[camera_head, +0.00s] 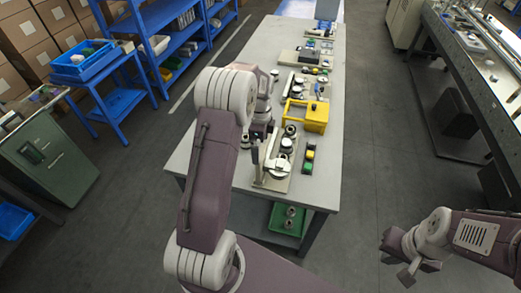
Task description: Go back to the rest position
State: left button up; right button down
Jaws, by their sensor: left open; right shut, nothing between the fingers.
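My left arm reaches up over the left side of a long grey table (225,178). Its gripper (257,136) hangs beyond the arm, low over the table beside the equipment. It is small and partly hidden by my own arm; it is open, and I see nothing held in it. My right gripper (407,273) is at the lower right, over the floor and clear of the table. It is shut and empty.
On the table are a fixture with round rollers (278,168), a button box (308,158) and a yellow machine (306,115). A green bin (287,218) sits below. Blue shelves (165,18) stand at left, a conveyor (478,55) at right. Floor between table and conveyor is clear.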

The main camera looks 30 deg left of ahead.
dwell(0.3)
pick_arm(q)
jog(key=s+d+r+n+t, duration=0.1)
jog(key=s+d+r, duration=0.5)
jog(key=s+d, duration=0.25)
jog(key=s+d+f+n, duration=0.1)
jog(key=s+f+n, duration=0.1)
jog(key=s+n, duration=0.3)
jog(key=s+d+f+n, duration=0.1)
jog(key=s+n, duration=0.3)
jog(key=n, duration=0.5)
jog(key=shift+s+d+f+n, duration=0.3)
jog(key=shift+s+f, duration=0.05)
jog(key=shift+f, duration=0.35)
